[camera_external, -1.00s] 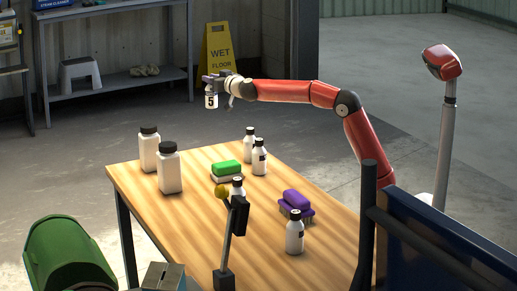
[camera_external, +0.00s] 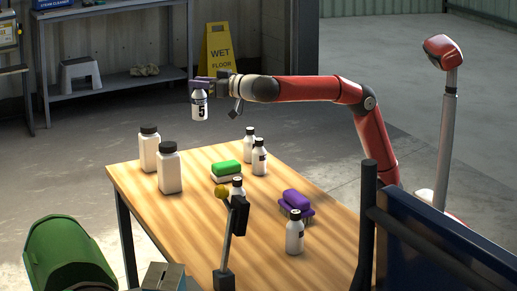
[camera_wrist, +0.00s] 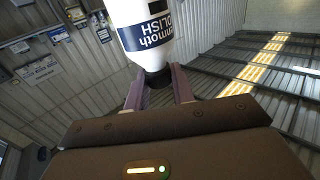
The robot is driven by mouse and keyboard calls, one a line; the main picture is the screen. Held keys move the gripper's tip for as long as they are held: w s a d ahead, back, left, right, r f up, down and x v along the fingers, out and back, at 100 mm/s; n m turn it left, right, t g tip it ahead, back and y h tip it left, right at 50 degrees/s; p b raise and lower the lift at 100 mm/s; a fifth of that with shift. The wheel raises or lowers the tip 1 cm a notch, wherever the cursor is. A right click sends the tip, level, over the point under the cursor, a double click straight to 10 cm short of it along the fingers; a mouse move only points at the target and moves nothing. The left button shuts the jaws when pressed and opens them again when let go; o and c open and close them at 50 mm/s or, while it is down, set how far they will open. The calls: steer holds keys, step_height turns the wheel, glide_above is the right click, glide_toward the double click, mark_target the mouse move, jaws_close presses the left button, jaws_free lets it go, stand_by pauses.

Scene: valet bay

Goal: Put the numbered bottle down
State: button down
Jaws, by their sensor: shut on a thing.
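The numbered bottle (camera_external: 200,105) is white with a dark label and a black "5". It hangs upright from my gripper (camera_external: 200,84), high above the far part of the wooden table (camera_external: 185,212). In the wrist view the bottle (camera_wrist: 145,30) shows part of its label, and my gripper (camera_wrist: 158,84) is shut on its black cap. The bottle touches nothing below it.
Two large white bottles (camera_external: 169,170) stand at the table's left. The table's near left part is clear. A yellow wet-floor sign (camera_external: 218,55) stands behind.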

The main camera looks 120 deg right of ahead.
steer(key=a+t, duration=0.1)
steer(key=a, duration=0.4)
step_height(320, 180, down, 20)
steer(key=b, duration=0.3)
steer(key=shift+w+d+f+n+y, duration=0.15)
steer(key=shift+w+d+n+y, duration=0.1)
steer(key=shift+n+y, duration=0.15)
steer(key=shift+f, duration=0.1)
steer(key=c, duration=1.2)
jaws_free()
